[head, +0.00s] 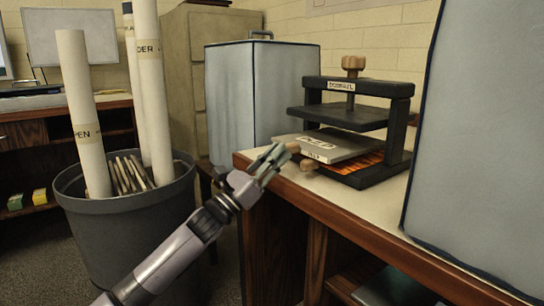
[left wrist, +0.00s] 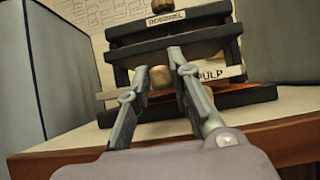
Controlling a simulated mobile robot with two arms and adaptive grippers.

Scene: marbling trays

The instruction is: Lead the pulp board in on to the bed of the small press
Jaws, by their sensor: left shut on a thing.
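The pulp board (head: 338,146) is a grey slab with a PULP label on its front edge. It lies partly between the uprights of the small black press (head: 398,125), its front end sticking out towards me. My left gripper (head: 279,153) is at its front left and is shut on its wooden knob (head: 293,147). In the left wrist view the fingers (left wrist: 159,66) stand either side of the knob (left wrist: 160,77), and the PULP label (left wrist: 222,73) shows to the right. An orange patterned surface (head: 362,165) shows beneath the board on the press bed. My right gripper is not in view.
A second wooden knob (head: 307,165) shows just below the first. The raised black platen (head: 340,118) hangs above the board. A grey covered box (head: 255,100) stands behind, another large grey one (head: 490,150) at right. A bin (head: 125,235) with rolled tubes stands left.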

